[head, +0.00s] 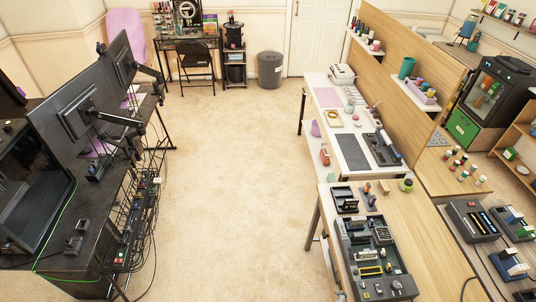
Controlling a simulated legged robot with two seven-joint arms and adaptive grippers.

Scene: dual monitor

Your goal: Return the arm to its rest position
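Neither of my grippers and no part of my arms shows in the head view. Two dark monitors stand at the left, seen from behind: a large one (72,113) and another (121,60) beyond it. Both are on black jointed mounts above a black desk (112,185). What my grippers hold, if anything, cannot be seen.
Open beige carpet (215,190) runs down the middle. Cables hang along the left desk's edge. At the right are a wooden workbench (440,262) with electronic devices and a white table (323,112). A grey bin (270,70) stands by the back door (316,38).

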